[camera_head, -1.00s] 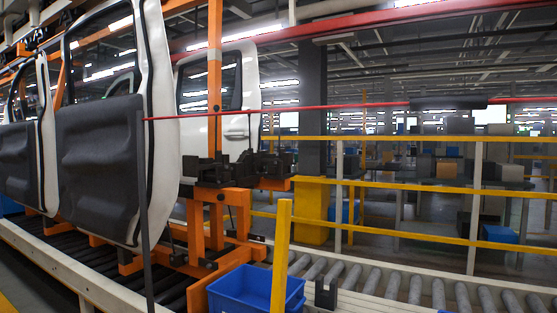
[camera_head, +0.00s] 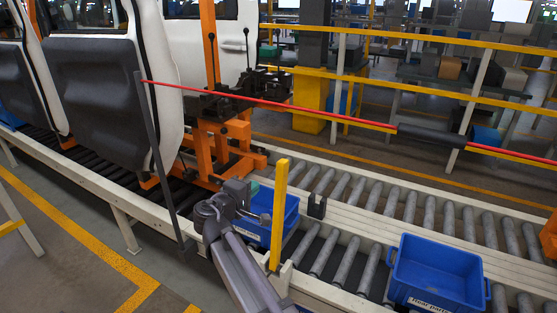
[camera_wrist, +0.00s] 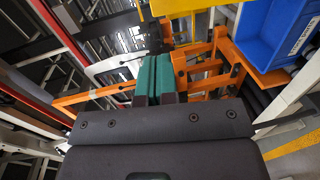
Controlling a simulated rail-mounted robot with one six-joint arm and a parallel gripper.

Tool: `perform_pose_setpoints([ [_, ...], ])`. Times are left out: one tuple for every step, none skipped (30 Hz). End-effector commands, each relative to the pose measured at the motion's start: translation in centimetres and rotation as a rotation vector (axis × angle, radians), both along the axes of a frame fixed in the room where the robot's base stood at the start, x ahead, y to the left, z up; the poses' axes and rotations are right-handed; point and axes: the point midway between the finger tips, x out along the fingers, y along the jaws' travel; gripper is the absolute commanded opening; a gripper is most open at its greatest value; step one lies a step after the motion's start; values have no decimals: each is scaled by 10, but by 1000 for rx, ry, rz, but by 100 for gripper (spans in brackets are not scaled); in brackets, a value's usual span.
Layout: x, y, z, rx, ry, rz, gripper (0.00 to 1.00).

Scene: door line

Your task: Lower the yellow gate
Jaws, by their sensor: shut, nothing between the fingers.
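The yellow gate (camera_head: 279,216) is a narrow yellow bar that stands nearly upright at the front edge of the roller conveyor. A dark forked bracket (camera_head: 317,205) stands on the far side, to its right. My gripper (camera_head: 240,192) is just left of the gate in the head view, over the blue bin behind it; I cannot tell whether they touch. In the wrist view my gripper's green fingers (camera_wrist: 154,75) are together and empty. A yellow piece (camera_wrist: 184,7) lies beyond them at the top; I cannot tell whether it is the gate.
A blue bin (camera_head: 289,209) stands behind the gate, and another blue bin (camera_head: 437,266) is at the right. A red bar (camera_head: 270,103) with a dark sleeve crosses above the rollers. Orange fixtures (camera_head: 218,140) and car doors (camera_head: 103,100) are at the left.

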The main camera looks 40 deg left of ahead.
Motion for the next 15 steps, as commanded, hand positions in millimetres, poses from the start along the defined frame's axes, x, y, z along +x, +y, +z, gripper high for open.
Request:
perform_pose_setpoints([
  [0,1,1,-6,-15,14,0],
  [0,1,1,-6,-14,18,0],
  [0,1,1,-8,-13,19,0],
  [0,1,1,-7,-12,18,0],
  [0,1,1,-7,-12,17,0],
  [0,1,1,-7,-12,17,0],
  [0,1,1,-7,-11,17,0],
  [0,1,1,-6,-11,16,0],
  [0,1,1,-6,-11,16,0],
  [1,1,1,-6,-10,16,0],
  [2,1,0,-6,-10,15,0],
  [5,1,0,-7,-10,14,0],
  [8,2,-1,-6,-10,14,0],
  [11,2,-1,-6,-10,13,0],
  [17,3,-2,-6,-10,13,0],
])
